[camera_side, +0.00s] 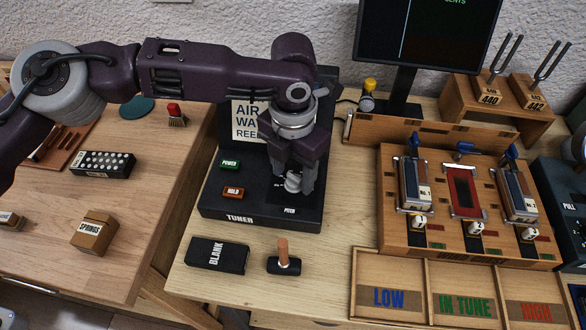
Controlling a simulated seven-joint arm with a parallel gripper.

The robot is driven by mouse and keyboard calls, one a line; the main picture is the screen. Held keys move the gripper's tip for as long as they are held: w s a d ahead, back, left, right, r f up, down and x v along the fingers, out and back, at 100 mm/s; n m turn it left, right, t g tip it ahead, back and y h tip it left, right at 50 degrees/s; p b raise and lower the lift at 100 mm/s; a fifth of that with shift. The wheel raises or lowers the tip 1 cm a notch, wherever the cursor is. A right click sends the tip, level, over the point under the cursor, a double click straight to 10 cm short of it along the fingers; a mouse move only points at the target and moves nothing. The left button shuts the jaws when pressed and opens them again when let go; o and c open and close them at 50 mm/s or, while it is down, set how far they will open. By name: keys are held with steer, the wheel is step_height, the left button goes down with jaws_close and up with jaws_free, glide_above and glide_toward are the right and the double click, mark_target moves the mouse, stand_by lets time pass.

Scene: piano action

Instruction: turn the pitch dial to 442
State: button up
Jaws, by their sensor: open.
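The pitch dial (292,183) is a small pale knob on the black tuner (240,217), just above the "PITCH" label. My gripper (293,187) points down over it, with one finger on each side of the knob. The jaws are open, and I cannot tell whether either finger touches the knob. The dial's scale and pointer are too small and too covered by my gripper to read.
A green POWER button (230,163) and a red HOLD button (233,193) sit left of the dial. A sign (248,121) stands behind, partly covered by my arm. A BLANK box (218,255) and a wooden-handled tool (284,262) lie in front. A wooden rig (465,245) stands right.

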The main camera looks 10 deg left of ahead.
steer(key=shift+f, duration=0.3)
jaws_close()
steer(key=shift+m, duration=0.3)
steer(key=m, duration=0.3)
steer(key=shift+w+r+m, duration=0.1)
steer(key=shift+m, duration=0.2)
steer(key=m, duration=0.3)
steer(key=shift+m, duration=0.3)
steer(key=m, duration=0.4)
steer(key=shift+w+a, duration=0.1)
steer(key=shift+w, duration=0.05)
steer(key=shift+m, duration=2)
